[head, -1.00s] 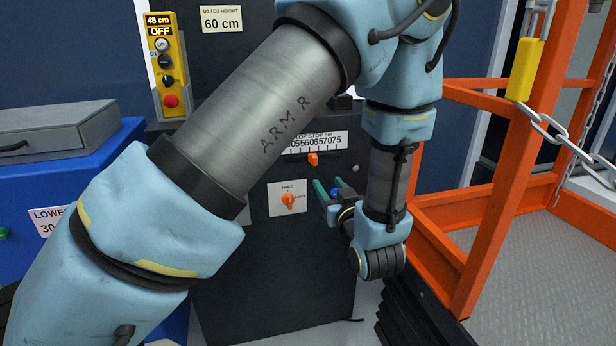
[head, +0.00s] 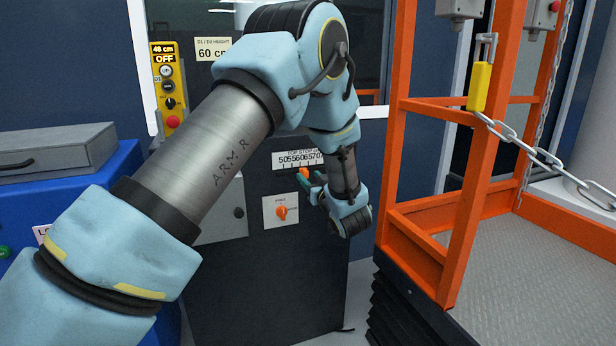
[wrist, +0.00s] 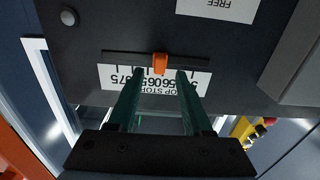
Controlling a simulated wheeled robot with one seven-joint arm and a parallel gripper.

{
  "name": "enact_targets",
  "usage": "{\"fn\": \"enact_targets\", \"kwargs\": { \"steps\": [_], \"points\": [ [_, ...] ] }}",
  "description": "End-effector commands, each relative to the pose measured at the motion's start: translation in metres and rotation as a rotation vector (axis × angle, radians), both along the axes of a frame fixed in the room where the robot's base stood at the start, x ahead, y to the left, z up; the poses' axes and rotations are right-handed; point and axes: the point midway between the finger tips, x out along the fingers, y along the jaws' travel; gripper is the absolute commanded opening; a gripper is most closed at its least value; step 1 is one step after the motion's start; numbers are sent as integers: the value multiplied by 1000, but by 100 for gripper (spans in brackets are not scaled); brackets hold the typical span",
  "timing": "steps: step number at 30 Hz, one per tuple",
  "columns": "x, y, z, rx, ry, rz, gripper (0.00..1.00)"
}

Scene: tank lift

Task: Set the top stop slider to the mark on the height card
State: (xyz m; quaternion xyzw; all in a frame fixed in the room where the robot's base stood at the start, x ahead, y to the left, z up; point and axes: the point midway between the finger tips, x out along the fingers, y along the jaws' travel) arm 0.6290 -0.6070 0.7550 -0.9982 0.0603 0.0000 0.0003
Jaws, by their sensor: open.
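The top stop slider (head: 304,173) is a small orange tab under the white stop scale (head: 288,158) on the dark cabinet. In the wrist view the slider (wrist: 160,62) sits in its dark slot, with the scale (wrist: 108,76) upside down. The slider is near the middle of the scale; its exact reading is unclear. The height card (head: 208,50) reads 60 cm, its right edge hidden by my arm. My gripper (wrist: 158,78) is open, its green fingers on either side of the slider, tips seemingly just short of it. In the head view it is partly hidden at the slider.
An orange knob (head: 282,212) on a white plate marked FREE sits below the slider. A yellow pendant (head: 166,88) shows 48 cm and OFF. The orange lift cage (head: 470,190) with a chain stands right. A blue cabinet (head: 120,180) with a grey case stands left.

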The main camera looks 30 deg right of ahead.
Motion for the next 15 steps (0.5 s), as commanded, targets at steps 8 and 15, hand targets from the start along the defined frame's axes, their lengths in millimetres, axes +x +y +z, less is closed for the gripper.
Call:
{"fn": "enact_targets", "kwargs": {
  "steps": [8, 15],
  "points": [
    [21, -2, 0, 0, 0, 0, 50],
    [21, -3, 0, 0, 0, -1, 50]
  ]
}}
